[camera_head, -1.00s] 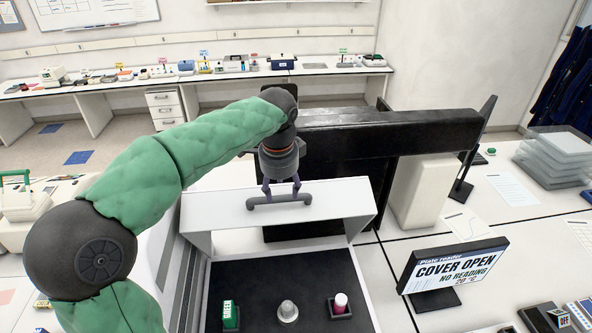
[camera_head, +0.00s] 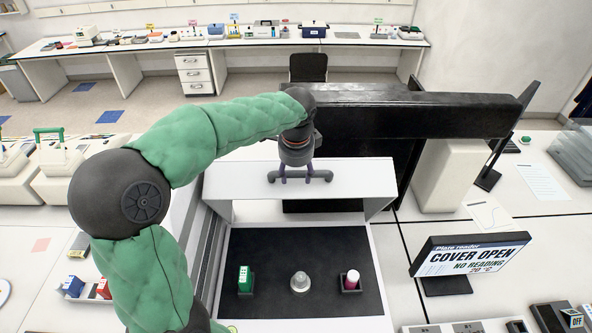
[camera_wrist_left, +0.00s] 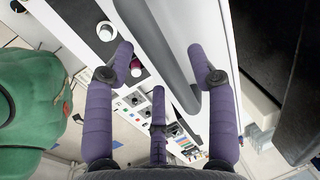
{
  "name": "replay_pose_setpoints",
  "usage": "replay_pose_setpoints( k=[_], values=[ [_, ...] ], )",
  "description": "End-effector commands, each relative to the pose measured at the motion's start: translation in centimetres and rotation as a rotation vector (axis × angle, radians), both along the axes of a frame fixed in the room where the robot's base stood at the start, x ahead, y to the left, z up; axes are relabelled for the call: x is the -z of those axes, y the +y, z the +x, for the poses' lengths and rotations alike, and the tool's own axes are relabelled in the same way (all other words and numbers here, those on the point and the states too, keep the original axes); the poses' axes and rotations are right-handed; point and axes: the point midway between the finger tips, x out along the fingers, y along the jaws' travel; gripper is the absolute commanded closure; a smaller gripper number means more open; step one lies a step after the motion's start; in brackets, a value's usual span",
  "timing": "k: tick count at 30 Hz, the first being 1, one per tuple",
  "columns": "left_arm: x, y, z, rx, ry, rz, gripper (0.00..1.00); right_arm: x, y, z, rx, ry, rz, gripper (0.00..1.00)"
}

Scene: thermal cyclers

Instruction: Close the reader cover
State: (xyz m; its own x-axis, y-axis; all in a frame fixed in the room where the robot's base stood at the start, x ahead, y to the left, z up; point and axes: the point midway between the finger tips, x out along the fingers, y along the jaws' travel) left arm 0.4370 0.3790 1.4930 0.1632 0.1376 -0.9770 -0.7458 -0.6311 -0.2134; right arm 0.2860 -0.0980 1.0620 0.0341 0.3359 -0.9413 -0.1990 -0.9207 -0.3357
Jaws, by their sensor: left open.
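The plate reader's white cover (camera_head: 236,184) stands raised, with a dark grey bar handle (camera_head: 301,177) on its face. The open reader bed (camera_head: 300,255) shows below it. My left gripper (camera_head: 297,176) is at the handle. In the left wrist view my left gripper (camera_wrist_left: 164,68) is open, its purple fingers apart on both sides of the grey handle (camera_wrist_left: 158,50); I cannot tell whether they touch it. The reader's display (camera_head: 472,258) reads "COVER OPEN, NO READING, 20 °C". My right gripper is out of view.
A green block (camera_head: 245,279), a grey domed piece (camera_head: 300,282) and a pink-and-white vial (camera_head: 351,280) stand on the bed. A long black beam (camera_head: 410,112) is behind the cover. My green-sleeved left arm crosses the left side.

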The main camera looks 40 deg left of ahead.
Motion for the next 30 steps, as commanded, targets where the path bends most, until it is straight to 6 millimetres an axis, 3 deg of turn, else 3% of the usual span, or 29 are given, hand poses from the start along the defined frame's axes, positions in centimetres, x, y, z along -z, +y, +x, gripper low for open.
replay_pose_setpoints(
  k=[10, 16, 30],
  values=[
    [0.4, 0.0, 0.0, 0.0, 0.001, -0.001, 0.44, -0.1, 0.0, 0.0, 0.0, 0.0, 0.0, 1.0],
    [0.4, 0.0, 0.1, 0.001, 0.0, 0.0, 1.0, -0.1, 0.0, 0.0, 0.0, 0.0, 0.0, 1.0],
    [1.2, 0.0, 0.0, 0.003, -0.021, 0.02, 1.0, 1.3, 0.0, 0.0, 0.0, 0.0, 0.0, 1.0]
  ],
)
